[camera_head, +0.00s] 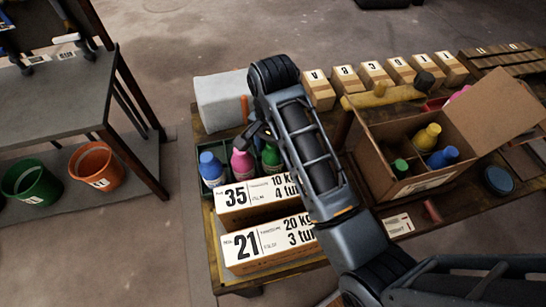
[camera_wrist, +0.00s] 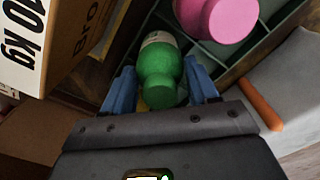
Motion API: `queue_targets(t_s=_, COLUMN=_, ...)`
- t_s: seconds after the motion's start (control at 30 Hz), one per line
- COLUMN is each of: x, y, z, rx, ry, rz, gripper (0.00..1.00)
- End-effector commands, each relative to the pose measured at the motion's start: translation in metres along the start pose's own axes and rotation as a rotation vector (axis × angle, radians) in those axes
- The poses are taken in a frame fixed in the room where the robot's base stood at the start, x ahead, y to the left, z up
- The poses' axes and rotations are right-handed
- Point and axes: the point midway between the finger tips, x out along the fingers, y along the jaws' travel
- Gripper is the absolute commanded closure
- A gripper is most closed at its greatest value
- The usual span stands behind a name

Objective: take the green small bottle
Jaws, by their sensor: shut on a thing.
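The green small bottle (camera_head: 271,158) stands at the right end of a row of bottles in a divided crate, partly hidden by my arm in the head view. In the wrist view the green bottle (camera_wrist: 158,75) lies between the two blue fingers of my gripper (camera_wrist: 163,88). My gripper is shut on it, near its cap end. Its pale label shows at the far side. In the head view the fingers are mostly hidden behind the arm.
Beside it stand a pink bottle (camera_head: 241,162) and a blue bottle (camera_head: 211,168). Boxes marked 35 (camera_head: 235,196) and 21 (camera_head: 240,246) lie in front. An open cardboard box (camera_head: 386,180) at right holds yellow, blue and green bottles. A grey block (camera_head: 220,100) stands behind.

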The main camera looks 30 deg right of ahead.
Motion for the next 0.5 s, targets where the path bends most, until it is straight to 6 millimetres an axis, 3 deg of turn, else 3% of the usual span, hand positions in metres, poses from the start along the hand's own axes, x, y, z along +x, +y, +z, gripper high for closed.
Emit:
queue_targets(t_s=0.23, x=0.0000, y=0.0001, z=0.0001, rx=0.000, ry=0.000, rz=0.000, gripper=0.99)
queue_targets(t_s=0.5, x=-0.0007, y=-0.0001, z=0.0000, rx=0.000, ry=0.000, rz=0.000, gripper=1.00)
